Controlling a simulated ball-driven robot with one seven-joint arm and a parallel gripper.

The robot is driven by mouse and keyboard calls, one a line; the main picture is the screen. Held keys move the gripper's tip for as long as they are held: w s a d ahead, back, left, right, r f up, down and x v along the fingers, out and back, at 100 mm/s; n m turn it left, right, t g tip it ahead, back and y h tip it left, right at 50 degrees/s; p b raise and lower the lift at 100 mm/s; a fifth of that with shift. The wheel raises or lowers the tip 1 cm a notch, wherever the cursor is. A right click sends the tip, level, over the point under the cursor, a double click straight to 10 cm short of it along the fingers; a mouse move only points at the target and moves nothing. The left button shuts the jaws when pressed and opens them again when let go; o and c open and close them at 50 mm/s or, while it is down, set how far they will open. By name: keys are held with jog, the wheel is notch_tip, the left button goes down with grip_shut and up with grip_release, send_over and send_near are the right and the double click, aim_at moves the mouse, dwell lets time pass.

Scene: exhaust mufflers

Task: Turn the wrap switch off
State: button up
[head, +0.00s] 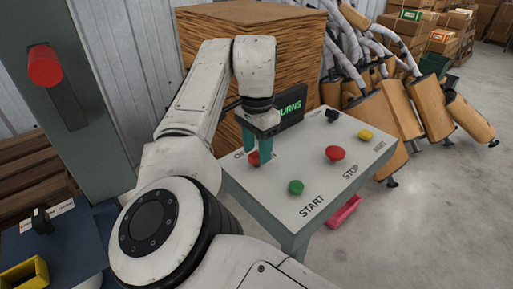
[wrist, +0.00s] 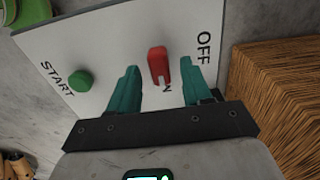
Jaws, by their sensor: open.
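A red switch (wrist: 157,62) with a raised grip sits on the light panel in the wrist view, between the word OFF and a letter N. The rest of that second word is hidden. The grip's lower end points toward the N. My gripper (wrist: 160,76) is open, with one teal finger on each side of the switch. I cannot tell whether the fingers touch it. In the head view my gripper (head: 256,148) points down over the panel's left end, and the red switch (head: 253,158) shows between the fingers.
The panel (head: 277,172) also carries a green START button (head: 295,187), a red STOP button (head: 335,153), a yellow button (head: 365,135) and a black knob (head: 332,115). A wooden crate (head: 240,40) and mufflers (head: 398,108) stand beyond.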

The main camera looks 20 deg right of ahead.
jog(key=shift+f, duration=0.35)
jog(key=shift+c, duration=0.3)
grip_shut()
